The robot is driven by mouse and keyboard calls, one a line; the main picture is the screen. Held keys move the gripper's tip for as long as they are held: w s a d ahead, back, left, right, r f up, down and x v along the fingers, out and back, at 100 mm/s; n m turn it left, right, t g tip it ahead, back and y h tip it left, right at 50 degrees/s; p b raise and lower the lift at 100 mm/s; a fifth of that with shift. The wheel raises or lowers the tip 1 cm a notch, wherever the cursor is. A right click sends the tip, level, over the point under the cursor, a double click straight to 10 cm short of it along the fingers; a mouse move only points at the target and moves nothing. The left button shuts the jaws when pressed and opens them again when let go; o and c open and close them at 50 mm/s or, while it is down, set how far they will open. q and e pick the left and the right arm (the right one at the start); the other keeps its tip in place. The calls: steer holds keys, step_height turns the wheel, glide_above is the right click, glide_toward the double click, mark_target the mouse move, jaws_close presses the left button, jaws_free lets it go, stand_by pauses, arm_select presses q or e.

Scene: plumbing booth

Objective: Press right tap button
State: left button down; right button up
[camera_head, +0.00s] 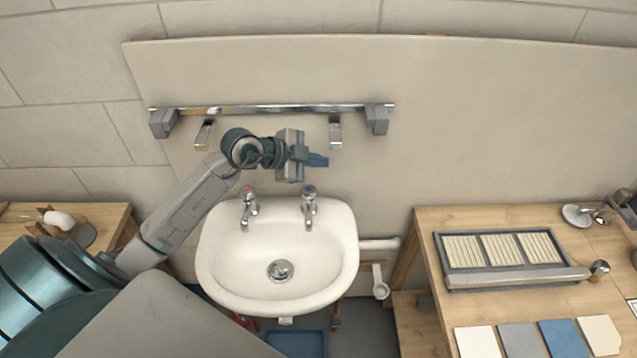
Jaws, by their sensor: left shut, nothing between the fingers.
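The right tap (309,204) stands on the back right rim of the white sink (212,252) and has a blue-marked button on top. The left tap (248,204) has a red-marked button and stands on the back left rim. My left gripper (318,160) is shut and empty. Its blue fingers point right, and in the picture they lie just above the right tap, apart from it. How far they are in depth from the tap I cannot tell. My right gripper is not in view.
A chrome rail (270,108) with brackets is fixed to the beige panel (480,120) behind the arm. A wooden table (450,318) with a framed slatted tray (440,262) and tiles stands at right. A blue bin (295,343) lies below the sink.

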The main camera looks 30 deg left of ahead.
mark_target(304, 191)
arm_select(q)
steer(key=a+y, duration=0.1)
steer(key=a+n+g+y, duration=0.1)
steer(key=a, duration=0.1)
steer(key=w+a+f+y, duration=0.1)
steer(key=a, duration=0.1)
steer(key=shift+n, duration=0.3)
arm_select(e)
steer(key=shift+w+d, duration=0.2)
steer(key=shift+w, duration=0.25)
arm_select(q)
steer(key=shift+w+f, duration=0.1)
